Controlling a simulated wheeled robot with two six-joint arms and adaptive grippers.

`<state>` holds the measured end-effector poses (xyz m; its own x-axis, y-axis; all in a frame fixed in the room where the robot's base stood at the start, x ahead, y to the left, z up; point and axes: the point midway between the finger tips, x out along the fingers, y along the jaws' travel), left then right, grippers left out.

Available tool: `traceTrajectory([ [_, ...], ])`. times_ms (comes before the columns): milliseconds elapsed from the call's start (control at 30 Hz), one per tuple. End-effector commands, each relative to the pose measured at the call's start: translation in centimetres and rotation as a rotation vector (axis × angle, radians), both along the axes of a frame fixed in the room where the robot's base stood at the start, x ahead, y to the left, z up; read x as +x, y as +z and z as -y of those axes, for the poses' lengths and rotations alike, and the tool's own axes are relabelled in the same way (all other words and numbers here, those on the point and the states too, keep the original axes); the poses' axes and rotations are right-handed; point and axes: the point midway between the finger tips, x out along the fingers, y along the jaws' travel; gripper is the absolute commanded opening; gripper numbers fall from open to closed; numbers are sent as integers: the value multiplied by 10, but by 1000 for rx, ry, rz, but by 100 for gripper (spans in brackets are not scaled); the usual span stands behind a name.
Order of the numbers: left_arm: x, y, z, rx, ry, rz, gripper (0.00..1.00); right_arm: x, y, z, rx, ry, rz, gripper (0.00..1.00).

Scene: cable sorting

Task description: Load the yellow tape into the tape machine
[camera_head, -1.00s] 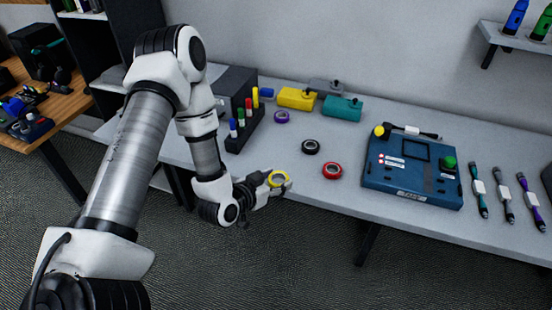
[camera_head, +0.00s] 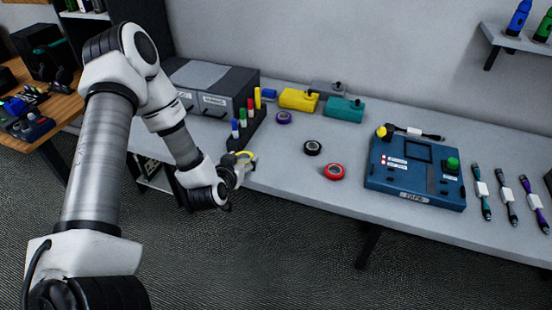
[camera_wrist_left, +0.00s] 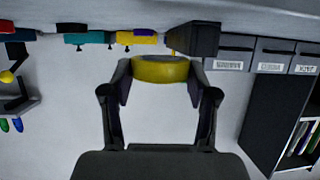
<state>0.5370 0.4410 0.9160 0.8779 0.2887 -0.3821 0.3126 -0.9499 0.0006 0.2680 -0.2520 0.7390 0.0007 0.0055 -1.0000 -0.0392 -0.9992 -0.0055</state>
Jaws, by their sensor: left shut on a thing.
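The yellow tape (camera_head: 246,155) is a ring held in my left gripper (camera_head: 243,162), at the front edge of the table near the marker rack. In the left wrist view the yellow tape (camera_wrist_left: 160,70) sits between the two fingertips of the left gripper (camera_wrist_left: 160,78), which are shut on it. The tape machine (camera_head: 412,172) is a blue box with a yellow knob, a green button and a dark square recess on top, well to the right of the gripper. My right gripper is not in view.
A black tape (camera_head: 312,148), a red tape (camera_head: 334,171) and a purple tape (camera_head: 284,118) lie on the table (camera_head: 290,190) between gripper and machine. The marker rack (camera_head: 250,129) stands close behind the gripper. Several cables lie right of the machine.

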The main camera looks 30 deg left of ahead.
Motion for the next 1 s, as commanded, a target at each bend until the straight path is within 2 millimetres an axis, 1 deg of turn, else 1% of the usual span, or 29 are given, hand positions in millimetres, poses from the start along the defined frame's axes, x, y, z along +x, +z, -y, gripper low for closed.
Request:
traceTrajectory([
  [33, 14, -1, 8, 8, -10, 0, 30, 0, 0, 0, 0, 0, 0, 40],
  [200, 60, -3, 29, 5, -7, 3, 30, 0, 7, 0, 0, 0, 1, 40],
  [300, 79, -6, 37, 1, -4, 2, 30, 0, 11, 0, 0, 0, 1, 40],
  [433, 94, -7, 43, 0, -2, 1, 30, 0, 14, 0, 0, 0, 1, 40],
  [500, 106, -8, 49, 1, -4, 2, 30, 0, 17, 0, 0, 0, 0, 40],
  [533, 103, -18, 47, -1, 0, -4, 30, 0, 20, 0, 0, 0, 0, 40],
  [600, 102, -30, 47, 0, 0, -4, 30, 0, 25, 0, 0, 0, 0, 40],
  [700, 103, -39, 47, -2, 1, 0, 30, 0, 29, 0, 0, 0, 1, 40],
  [1000, 103, -46, 46, -2, 1, 1, 30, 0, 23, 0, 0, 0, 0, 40],
])
